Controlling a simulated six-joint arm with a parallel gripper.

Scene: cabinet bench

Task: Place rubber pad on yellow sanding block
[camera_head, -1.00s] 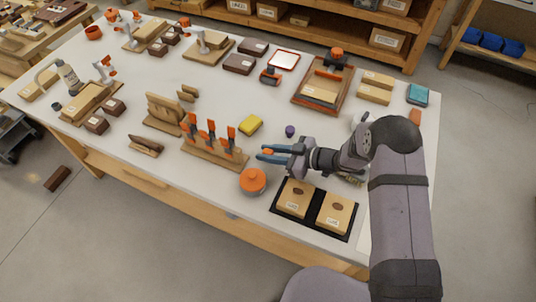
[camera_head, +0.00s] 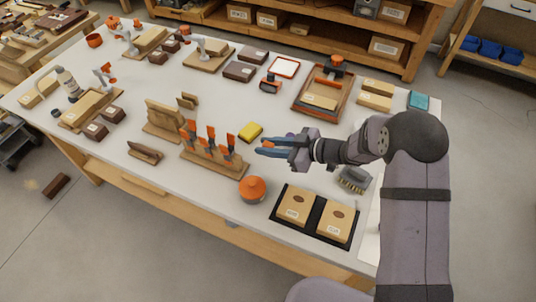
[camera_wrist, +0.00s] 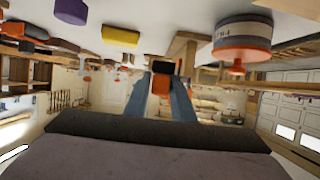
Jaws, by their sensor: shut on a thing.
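The yellow sanding block (camera_head: 250,132) lies flat on the white bench, behind the clamp rack. It also shows in the wrist view (camera_wrist: 121,36), where the scene appears upside down. My gripper (camera_head: 262,147) is over the bench, just in front and to the right of the block in the head view, apart from it. Its blue fingers are shut on a small orange piece (camera_wrist: 161,81), which looks to be the rubber pad. A black part shows right against it. The fingers hide most of the piece in the head view.
A wooden rack with orange clamps (camera_head: 212,155) stands left of my gripper. An orange-topped round jar (camera_head: 252,189) stands in front.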

